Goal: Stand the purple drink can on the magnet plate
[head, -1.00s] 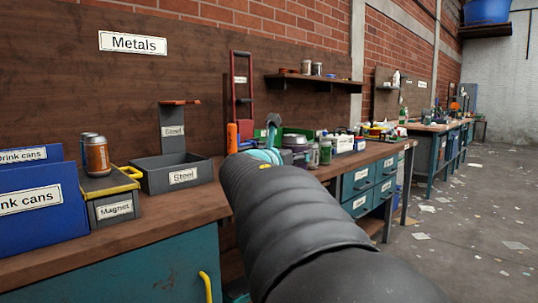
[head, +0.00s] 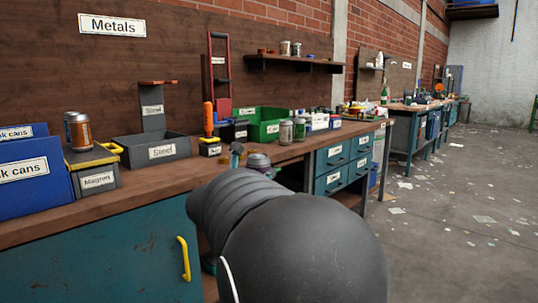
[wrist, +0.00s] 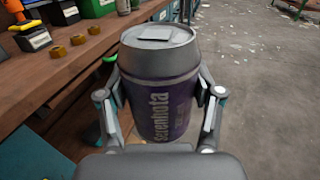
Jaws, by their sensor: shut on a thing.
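The purple drink can (wrist: 160,95) is upright between the fingers of my gripper (wrist: 159,100) in the wrist view, shut on its sides. Its silver lid faces up. In the head view the can's top (head: 258,160) shows just beyond my dark arm, which hides most of the gripper. The can is held near the front edge of the bench.
Blue drink-can bins (head: 30,172) are left of the magnet plate, and a grey steel bin (head: 163,152) is right of it. An orange-handled tool (head: 208,118), a green bin (head: 262,124) and two cans stand farther right. Open floor (head: 450,220) lies at the right.

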